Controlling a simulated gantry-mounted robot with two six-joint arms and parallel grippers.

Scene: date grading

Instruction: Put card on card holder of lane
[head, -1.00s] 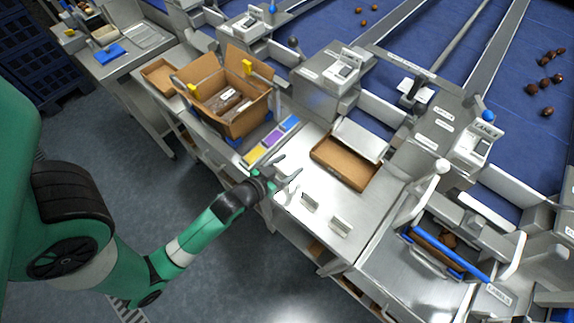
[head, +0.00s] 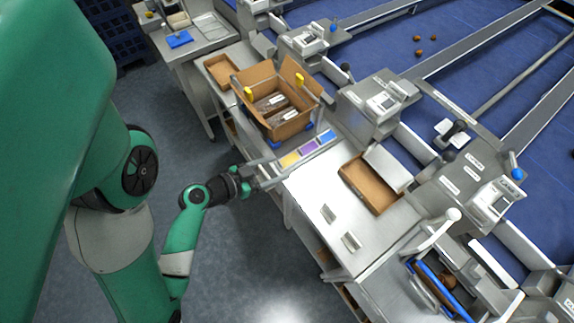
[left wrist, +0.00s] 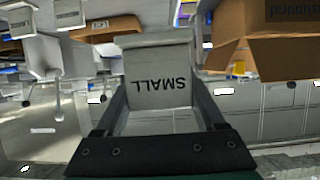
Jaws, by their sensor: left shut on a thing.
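A pale grey card with the word SMALL (left wrist: 160,82), upside down in the left wrist view, stands between the fingers of my left gripper (left wrist: 160,103). The gripper is shut on it. In the head view my left gripper (head: 268,177) is at the front edge of the steel table, just left of the yellow card (head: 290,159). The held card is hard to make out there. Purple (head: 309,147) and blue (head: 327,136) cards lie in a row beyond the yellow one. Two small metal stands (head: 328,213) (head: 351,242) are on the table. My right gripper is not in view.
An open cardboard box (head: 262,108) with packs inside stands behind the card row. A shallow brown tray (head: 368,186) lies on the table to the right. Grading machines and blue belts (head: 460,60) fill the back. The grey floor is clear at front.

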